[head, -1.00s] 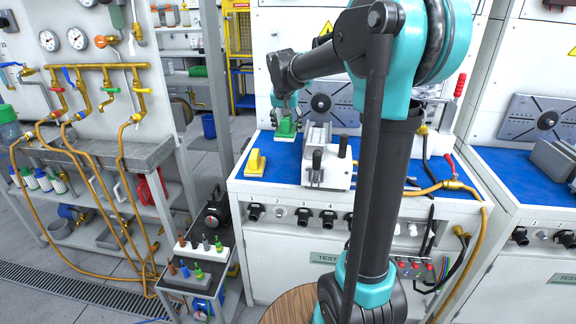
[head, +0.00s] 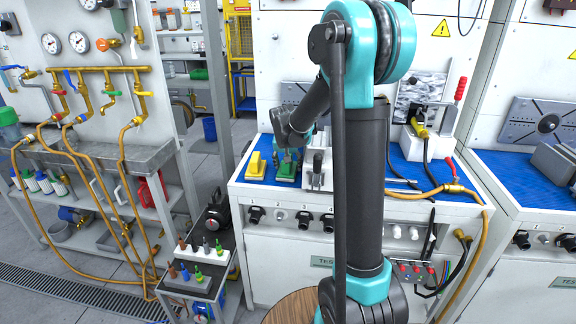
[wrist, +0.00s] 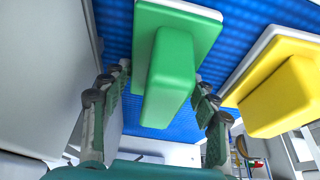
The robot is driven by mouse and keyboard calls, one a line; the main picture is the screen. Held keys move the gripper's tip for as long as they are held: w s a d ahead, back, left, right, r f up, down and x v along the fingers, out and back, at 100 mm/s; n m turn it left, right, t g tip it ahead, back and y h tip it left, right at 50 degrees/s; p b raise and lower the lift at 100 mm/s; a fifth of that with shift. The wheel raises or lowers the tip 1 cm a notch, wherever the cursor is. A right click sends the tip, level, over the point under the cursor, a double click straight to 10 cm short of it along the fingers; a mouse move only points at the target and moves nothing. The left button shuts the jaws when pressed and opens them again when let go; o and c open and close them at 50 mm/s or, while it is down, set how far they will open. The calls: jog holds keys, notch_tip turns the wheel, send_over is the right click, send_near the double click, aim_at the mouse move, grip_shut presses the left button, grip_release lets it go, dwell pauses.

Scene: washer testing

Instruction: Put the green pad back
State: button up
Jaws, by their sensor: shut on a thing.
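The green pad (head: 287,171) has a raised block handle on a flat plate with a light base. In the head view it is at the front of the blue mat (head: 428,172), just right of the yellow pad (head: 256,166). My gripper (head: 291,156) is above it, partly hidden by my arm. In the wrist view my gripper (wrist: 160,100) has its fingers on both sides of the green handle (wrist: 170,75) and is shut on it. The yellow pad (wrist: 280,95) is on the right there. I cannot tell whether the green pad touches the mat.
A grey-white clamp fixture (head: 317,168) stands close to the right of the green pad. A yellow hose (head: 445,188) and dark cables lie on the bench's right side. A small cart (head: 195,275) with bottles stands at the front left.

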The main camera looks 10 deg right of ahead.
jog(key=o, duration=1.1)
jog(key=shift+f, duration=0.1)
jog(key=v, duration=1.2)
